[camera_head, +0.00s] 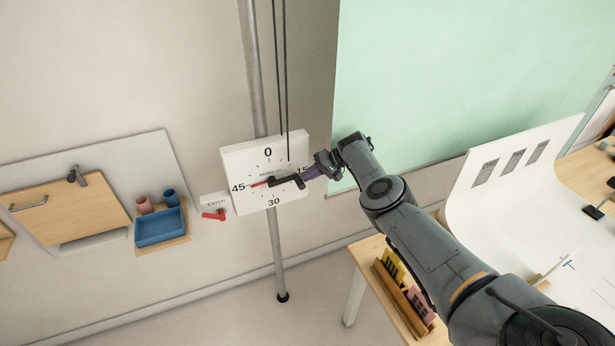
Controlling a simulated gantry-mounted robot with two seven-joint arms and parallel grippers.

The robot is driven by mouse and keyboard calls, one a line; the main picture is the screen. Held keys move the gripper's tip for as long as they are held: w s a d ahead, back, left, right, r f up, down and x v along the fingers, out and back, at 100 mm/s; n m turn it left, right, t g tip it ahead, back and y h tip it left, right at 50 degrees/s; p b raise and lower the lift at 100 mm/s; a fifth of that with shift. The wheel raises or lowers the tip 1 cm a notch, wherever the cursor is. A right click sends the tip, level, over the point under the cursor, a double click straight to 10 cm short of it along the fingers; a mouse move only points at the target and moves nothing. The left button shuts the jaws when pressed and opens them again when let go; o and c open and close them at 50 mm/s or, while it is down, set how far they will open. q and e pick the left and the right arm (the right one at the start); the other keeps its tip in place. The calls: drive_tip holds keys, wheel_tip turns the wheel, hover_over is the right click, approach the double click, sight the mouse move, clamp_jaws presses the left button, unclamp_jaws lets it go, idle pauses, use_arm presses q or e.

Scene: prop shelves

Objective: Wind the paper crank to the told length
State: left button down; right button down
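A square white dial box (239,161) is on a grey vertical pole, marked 0, 15, 30 and 45. Its red pointer (259,184) points left, close to the 45 mark. My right gripper (318,168) is at the outer end of this handle, partly over the 15 mark. The fingers are too small and dark to tell whether they are closed on it. A pale green paper sheet (460,70) hangs at the right. My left gripper is not in view.
A red catch lever (215,215) sits on a small plate left of the dial. Further left are a blue tray (160,230), two cups and a wooden flap (65,208). A table (370,255) with a wooden rack stands below my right arm. A curved white backdrop (490,220) is at the right.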

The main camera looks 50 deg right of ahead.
drive_tip(key=shift+w+a, duration=0.15)
drive_tip(key=shift+a, duration=0.2)
